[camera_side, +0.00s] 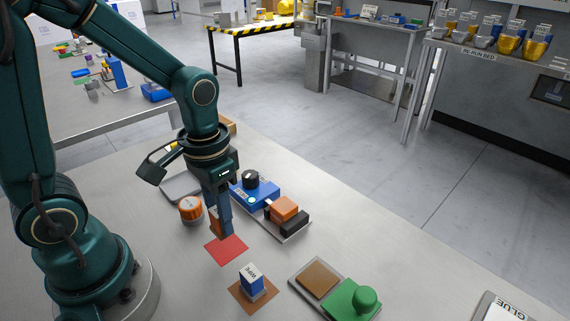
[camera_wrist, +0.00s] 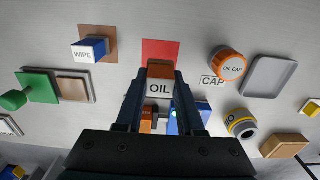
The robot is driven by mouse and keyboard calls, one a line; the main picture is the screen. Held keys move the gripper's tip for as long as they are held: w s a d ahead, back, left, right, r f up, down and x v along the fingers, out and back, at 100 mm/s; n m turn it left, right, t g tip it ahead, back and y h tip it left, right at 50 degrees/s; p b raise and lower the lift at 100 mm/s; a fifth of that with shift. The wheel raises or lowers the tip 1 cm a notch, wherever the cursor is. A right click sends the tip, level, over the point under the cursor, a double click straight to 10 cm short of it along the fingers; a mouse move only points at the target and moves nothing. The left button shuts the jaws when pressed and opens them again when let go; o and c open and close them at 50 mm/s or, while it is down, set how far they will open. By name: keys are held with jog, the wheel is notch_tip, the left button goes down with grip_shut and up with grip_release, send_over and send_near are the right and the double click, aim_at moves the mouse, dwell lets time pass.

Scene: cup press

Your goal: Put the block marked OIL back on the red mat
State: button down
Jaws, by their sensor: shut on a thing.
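My gripper (camera_wrist: 159,100) is shut on the OIL block (camera_wrist: 159,80), an orange-brown block with a white label reading OIL, held between its two fingers. In the side view the gripper (camera_side: 223,232) points down, and the block (camera_side: 214,221) shows as an orange-brown strip beside the fingers. The red mat (camera_side: 227,250) lies flat on the table just in front of the fingers. In the wrist view the red mat (camera_wrist: 160,46) shows beyond the block, its near part hidden. I cannot tell how high the block is above the table.
The WIPE block (camera_side: 252,282) stands on a brown mat nearby. An orange OIL CAP (camera_side: 191,208) stands left of the gripper. A blue device (camera_side: 256,193) and an orange-and-black piece (camera_side: 286,209) sit behind right. A green knobbed press (camera_side: 352,298) is at front right.

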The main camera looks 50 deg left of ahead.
aim_at(215, 213)
jog(key=shift+f, duration=2)
jog(key=shift+f, duration=0.15)
jog(key=c, duration=0.5)
grip_release()
notch_tip(215, 213, up, 12)
jog(key=shift+r, duration=0.1)
jog(key=shift+s+d+r+t, duration=0.15)
jog(key=shift+s+r+t, duration=0.25)
jog(key=shift+r+t, duration=0.1)
jog(key=shift+s+d+r+t, duration=0.2)
jog(key=shift+s+t, duration=0.3)
jog(key=shift+t, duration=0.25)
jog(key=shift+s+d+r+t, duration=0.1)
jog(key=shift+s+r+t, duration=0.1)
jog(key=shift+s+t, duration=0.45)
jog(key=shift+s+d+r+t, duration=0.2)
jog(key=shift+s+t, duration=0.15)
jog(key=shift+t, duration=0.55)
